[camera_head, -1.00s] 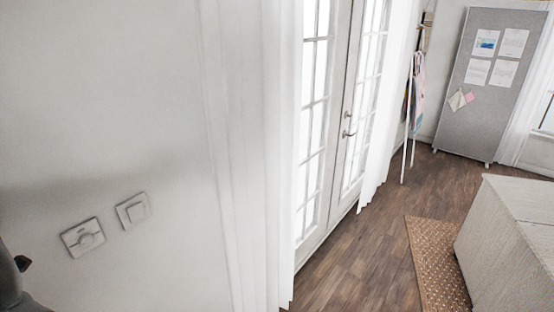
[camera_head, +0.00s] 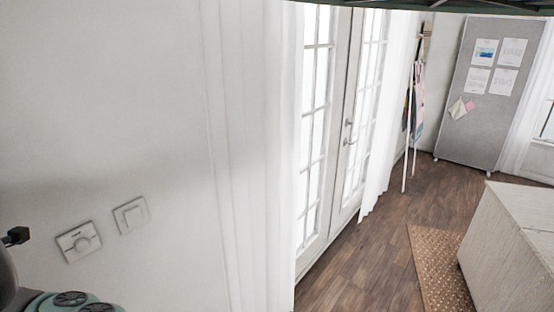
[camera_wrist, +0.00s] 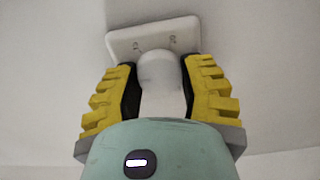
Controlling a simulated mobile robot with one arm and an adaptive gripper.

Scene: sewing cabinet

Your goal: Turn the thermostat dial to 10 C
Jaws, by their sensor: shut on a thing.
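In the wrist view, the white thermostat plate (camera_wrist: 122,42) has faint number marks; one looks like 20, and the rest are hard to read. Its round white dial (camera_wrist: 157,70) stands out between the yellow ribbed fingers of my gripper (camera_wrist: 158,82). The gripper is shut on the dial, one finger on each side. The dial's pointer is not visible. My gripper's fingers do not show there.
A square switch plate (camera_head: 130,214) is beside the knob plate. White curtains (camera_head: 250,150) hang by the glazed double doors (camera_head: 345,120). A pale cabinet (camera_head: 510,240) and a woven rug (camera_head: 438,265) are at right. Wooden floor (camera_head: 350,265) lies open between.

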